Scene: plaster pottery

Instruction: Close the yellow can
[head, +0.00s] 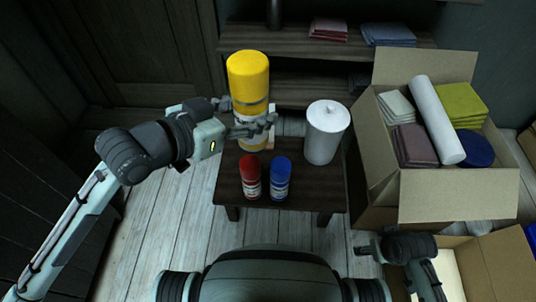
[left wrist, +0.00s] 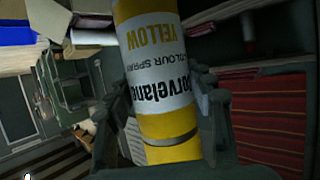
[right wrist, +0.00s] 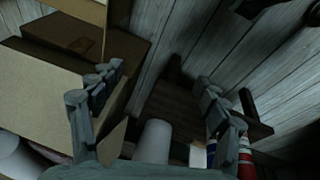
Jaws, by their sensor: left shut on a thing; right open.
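The yellow can (head: 248,78) stands upright at the back left of the small dark table in the head view. Its top is a smooth yellow cap shape, with a silver band below. I cannot tell how firmly the cap sits. My left gripper (head: 247,116) is shut around the can's body from the left. The left wrist view shows the can's white label (left wrist: 160,75) between the fingers. The can's base is partly hidden. My right gripper (head: 362,250) is open and empty, low at the right; its fingers (right wrist: 150,97) show apart in the right wrist view.
A red can (head: 250,178) and a blue can (head: 280,180) stand at the front of the table (head: 309,191). A white lidded canister (head: 324,135) stands at its right. An open cardboard box (head: 455,195) with cloths and a white roll stands further right. Shelves are behind.

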